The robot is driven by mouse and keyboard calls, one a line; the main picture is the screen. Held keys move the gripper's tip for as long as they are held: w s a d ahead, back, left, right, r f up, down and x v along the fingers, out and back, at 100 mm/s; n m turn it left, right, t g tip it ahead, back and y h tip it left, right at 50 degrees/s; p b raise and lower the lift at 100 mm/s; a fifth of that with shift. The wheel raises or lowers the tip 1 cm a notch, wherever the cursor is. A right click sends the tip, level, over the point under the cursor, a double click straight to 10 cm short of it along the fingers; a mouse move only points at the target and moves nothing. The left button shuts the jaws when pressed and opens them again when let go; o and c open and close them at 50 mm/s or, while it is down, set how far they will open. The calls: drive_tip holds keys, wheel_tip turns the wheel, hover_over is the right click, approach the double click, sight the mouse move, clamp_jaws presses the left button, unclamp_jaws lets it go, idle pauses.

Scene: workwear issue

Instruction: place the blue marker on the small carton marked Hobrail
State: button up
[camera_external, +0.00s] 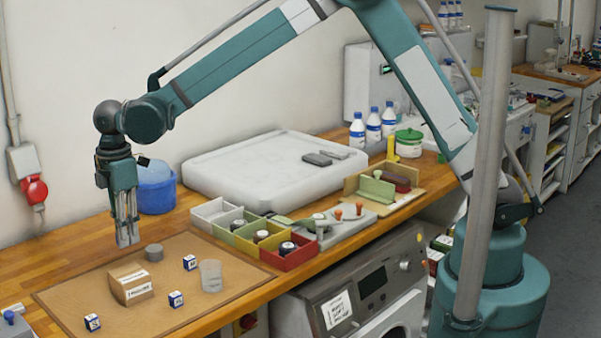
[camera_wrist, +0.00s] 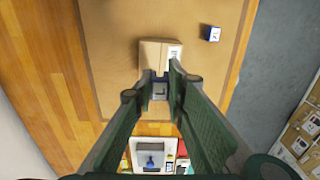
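A small brown carton (camera_external: 127,292) with a white label sits on the brown board; the lettering is too small to read surely. It also shows in the wrist view (camera_wrist: 153,53), just beyond my fingertips. Three small blue-and-white blocks stand on the board: one behind the carton (camera_external: 189,262), one to its right (camera_external: 176,299), one at the front left (camera_external: 92,323). I cannot tell which is the blue marker. My gripper (camera_external: 128,238) points down above the board, behind the carton. In the wrist view its fingertips (camera_wrist: 161,80) are close together, with a small pale patch between them that I cannot identify.
Coloured open bins (camera_external: 290,262) stand to the right, a blue tub (camera_external: 155,195) behind. The bench's front edge drops to the floor.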

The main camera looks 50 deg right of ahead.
hover_over(131, 272)
drive_tip(key=shift+f, duration=2.15)
drive_tip(key=shift+f, duration=1.85)
drive_tip(key=shift+f, duration=0.15)
drive_tip(key=o, duration=0.6)
drive_tip(key=shift+o, duration=0.3)
wheel_tip(131, 272, up, 12)
drive_tip(key=shift+r, duration=0.2)
